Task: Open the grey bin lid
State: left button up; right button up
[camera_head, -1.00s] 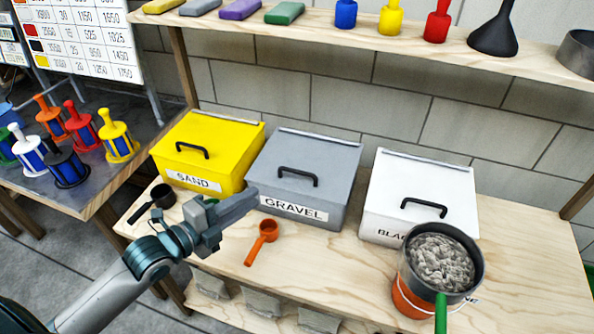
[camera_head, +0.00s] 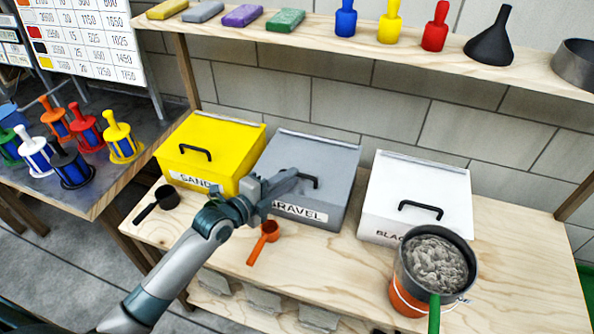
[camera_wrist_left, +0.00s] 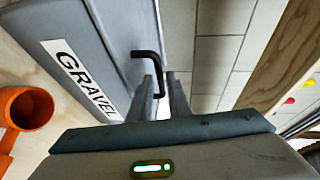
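The grey bin (camera_head: 330,200) stands between the yellow and white bins, with a GRAVEL label on its front. Its sloped grey lid (camera_head: 318,150) is closed. The black lid handle (camera_head: 315,181) is partly hidden by my left gripper (camera_head: 292,178). In the left wrist view the fingers (camera_wrist_left: 164,88) are apart, with the handle (camera_wrist_left: 153,62) just beyond them and one end in line with the gap. I cannot tell whether they touch it. My right gripper is not in view.
The yellow SAND bin (camera_head: 225,137) and white bin (camera_head: 425,180) flank the grey one. An orange scoop (camera_head: 264,240) lies in front on the bench, a black scoop (camera_head: 158,200) to the left. A shelf (camera_head: 300,25) runs above.

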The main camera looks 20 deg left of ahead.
pick_arm(q)
jog(key=shift+x, duration=1.2)
jog(key=shift+w+d, duration=0.2)
jog(key=shift+w, duration=0.3)
jog(key=shift+w+f, duration=0.1)
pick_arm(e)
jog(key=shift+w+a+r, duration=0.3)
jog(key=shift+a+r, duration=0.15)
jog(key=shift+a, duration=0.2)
pick_arm(q)
grip_shut()
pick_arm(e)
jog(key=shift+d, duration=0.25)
pick_arm(q)
jog(key=shift+p, duration=0.35)
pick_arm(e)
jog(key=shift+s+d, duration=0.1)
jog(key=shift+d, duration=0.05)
